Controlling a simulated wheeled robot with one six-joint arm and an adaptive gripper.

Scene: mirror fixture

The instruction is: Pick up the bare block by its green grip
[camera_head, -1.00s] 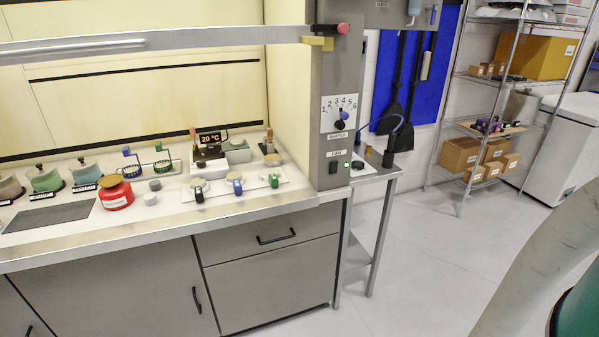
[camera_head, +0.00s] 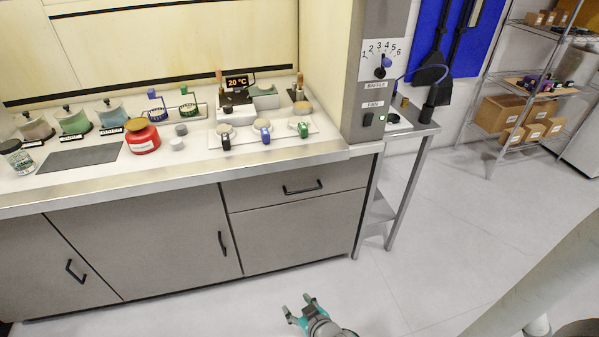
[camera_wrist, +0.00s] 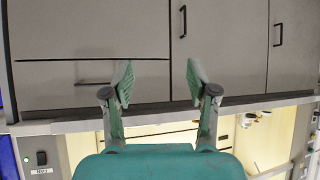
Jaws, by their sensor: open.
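A small piece with a green grip (camera_head: 302,129) stands at the right end of a white tray (camera_head: 247,145) on the hood's worktop. Beside it on the tray are similar pieces with a blue grip (camera_head: 265,134) and a black grip (camera_head: 226,141). At this size I cannot tell which piece is a bare block. My gripper (camera_head: 300,306) is low in front of the cabinets, well away from the tray. In the wrist view my gripper (camera_wrist: 160,80) has its fingers wide apart with nothing between them. The wrist view is upside down.
A red jar (camera_head: 143,136), a dark mat (camera_head: 80,154) and wire baskets with a blue (camera_head: 157,108) and a green handle (camera_head: 188,104) stand on the worktop. The hood's side post (camera_head: 372,75) bounds it at right. The floor (camera_head: 450,210) is clear.

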